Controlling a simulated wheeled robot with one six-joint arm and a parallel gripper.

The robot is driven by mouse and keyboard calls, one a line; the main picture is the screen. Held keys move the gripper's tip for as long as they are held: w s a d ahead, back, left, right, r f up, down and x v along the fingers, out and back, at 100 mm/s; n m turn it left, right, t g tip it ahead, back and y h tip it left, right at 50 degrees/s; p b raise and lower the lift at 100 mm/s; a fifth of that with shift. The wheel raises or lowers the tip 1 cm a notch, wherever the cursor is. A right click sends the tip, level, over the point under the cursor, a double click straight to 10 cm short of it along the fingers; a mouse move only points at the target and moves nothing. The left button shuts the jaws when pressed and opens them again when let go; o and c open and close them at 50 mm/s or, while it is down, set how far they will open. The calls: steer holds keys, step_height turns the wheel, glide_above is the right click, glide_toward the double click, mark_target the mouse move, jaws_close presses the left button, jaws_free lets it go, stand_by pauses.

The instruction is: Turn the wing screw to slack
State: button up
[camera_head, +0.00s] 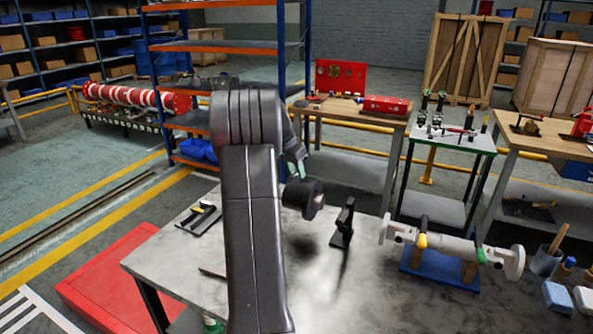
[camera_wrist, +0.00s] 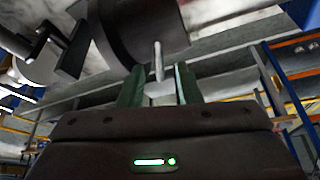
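In the wrist view, a thin pale metal stem of the wing screw (camera_wrist: 158,62) sticks down from a large dark cylinder (camera_wrist: 135,32). A light grey flat piece at its lower end lies between the two green fingers of my gripper (camera_wrist: 160,90). The fingers stand apart on either side of it; whether they press on it I cannot tell. In the head view, my gripper (camera_head: 301,171) is mostly hidden behind my arm, close by the dark cylinder (camera_head: 304,198) above the grey bench. The wing screw is not visible there.
A black upright bracket (camera_head: 343,225) stands on the grey bench (camera_head: 165,255), right of the cylinder. A pipe with flanges (camera_head: 450,246) lies on a blue stand farther right. A small black tool (camera_head: 200,217) lies left of my arm. Bare bench lies around the bracket.

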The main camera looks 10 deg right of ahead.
steer(key=shift+w+d+f, duration=0.1)
steer(key=shift+d+f, duration=0.1)
steer(key=shift+f, duration=0.4)
jaws_close()
